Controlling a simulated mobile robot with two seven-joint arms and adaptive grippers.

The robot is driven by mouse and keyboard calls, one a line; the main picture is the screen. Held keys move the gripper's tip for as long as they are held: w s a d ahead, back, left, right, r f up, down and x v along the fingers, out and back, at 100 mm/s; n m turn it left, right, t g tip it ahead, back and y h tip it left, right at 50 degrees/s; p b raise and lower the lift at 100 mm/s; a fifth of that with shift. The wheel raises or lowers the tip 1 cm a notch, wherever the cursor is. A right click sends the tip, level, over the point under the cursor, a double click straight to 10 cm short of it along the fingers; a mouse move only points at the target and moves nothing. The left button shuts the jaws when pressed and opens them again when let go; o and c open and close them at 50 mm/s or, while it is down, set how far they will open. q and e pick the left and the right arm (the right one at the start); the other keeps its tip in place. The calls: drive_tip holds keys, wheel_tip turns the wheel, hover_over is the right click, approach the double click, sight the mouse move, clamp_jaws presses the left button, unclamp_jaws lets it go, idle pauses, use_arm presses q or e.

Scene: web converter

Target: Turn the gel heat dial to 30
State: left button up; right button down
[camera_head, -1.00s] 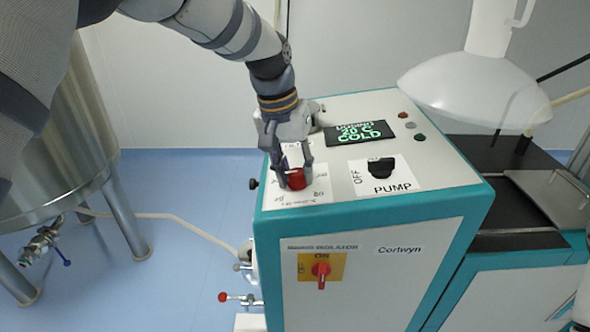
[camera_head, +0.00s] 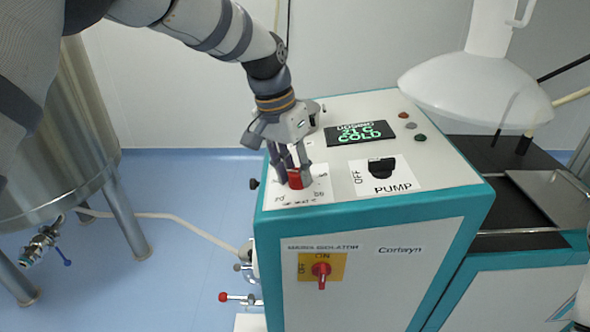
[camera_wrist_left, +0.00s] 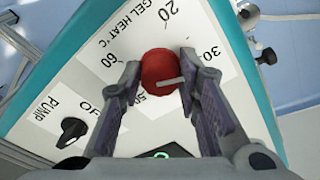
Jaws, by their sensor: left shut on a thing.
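The red gel heat dial (camera_head: 295,180) sits on a white scale plate at the near left of the machine's top panel. My left gripper (camera_head: 293,173) comes down over it and is shut on it, one finger on each side. In the left wrist view the round dial (camera_wrist_left: 158,66) shows between the fingertips, with a white pointer line reaching toward the right finger. The scale marks 20, 30, 50 and 60 show around it; the fingers hide part of the scale. The display (camera_head: 359,132) shows green text that seems to read 21 C and COLD.
The black pump knob (camera_head: 381,168) is right of the dial, on OFF. A red mains isolator switch (camera_head: 321,270) is on the front face. A white funnel-shaped hopper (camera_head: 475,90) hangs at the right. A steel tank (camera_head: 60,150) stands at the left.

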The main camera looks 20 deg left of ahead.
use_arm(q)
drive_tip(key=o, duration=1.1)
drive_tip(key=shift+o, duration=0.2)
drive_tip(key=v, duration=1.2)
